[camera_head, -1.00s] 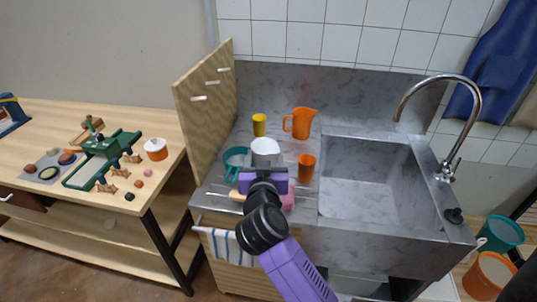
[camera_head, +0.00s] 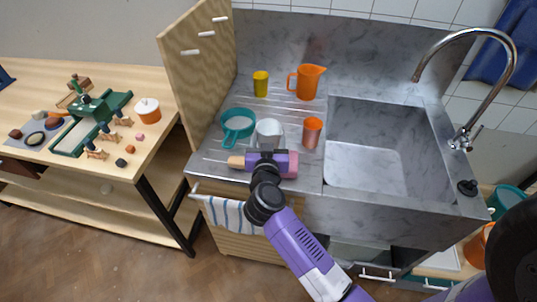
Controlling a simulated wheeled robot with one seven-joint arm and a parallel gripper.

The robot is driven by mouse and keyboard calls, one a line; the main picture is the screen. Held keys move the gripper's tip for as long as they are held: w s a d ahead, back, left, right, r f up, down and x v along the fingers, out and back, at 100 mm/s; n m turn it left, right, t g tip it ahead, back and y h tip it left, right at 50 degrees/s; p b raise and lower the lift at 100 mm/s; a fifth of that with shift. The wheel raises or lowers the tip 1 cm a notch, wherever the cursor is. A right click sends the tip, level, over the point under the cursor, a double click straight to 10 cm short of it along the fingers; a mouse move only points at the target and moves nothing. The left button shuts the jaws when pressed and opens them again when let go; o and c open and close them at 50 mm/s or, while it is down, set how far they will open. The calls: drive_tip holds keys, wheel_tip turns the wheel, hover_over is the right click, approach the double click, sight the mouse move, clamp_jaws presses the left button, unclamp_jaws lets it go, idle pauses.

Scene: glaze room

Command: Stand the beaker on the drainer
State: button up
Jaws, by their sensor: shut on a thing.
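The pale grey-white beaker (camera_head: 268,131) is upright over the drainer, between the teal pan and the orange cup. My gripper (camera_head: 269,152) is shut on it from the front. The gripper hides the beaker's lower part, so I cannot tell whether its base touches the surface. The drainer (camera_head: 212,152) is the grey ridged area left of the sink.
On the drainer are a teal pan (camera_head: 238,122), an orange cup (camera_head: 312,131), a yellow cup (camera_head: 261,83) and an orange jug (camera_head: 309,82). A light wooden piece (camera_head: 236,161) and a pink thing (camera_head: 293,164) lie beside my gripper. The sink (camera_head: 375,150) is right.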

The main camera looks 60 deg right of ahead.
drive_tip(key=shift+f+b, duration=0.85)
drive_tip(key=shift+f, duration=2.4)
drive_tip(key=o, duration=1.4)
drive_tip(key=shift+f, duration=0.15)
drive_tip(key=shift+c, duration=0.2)
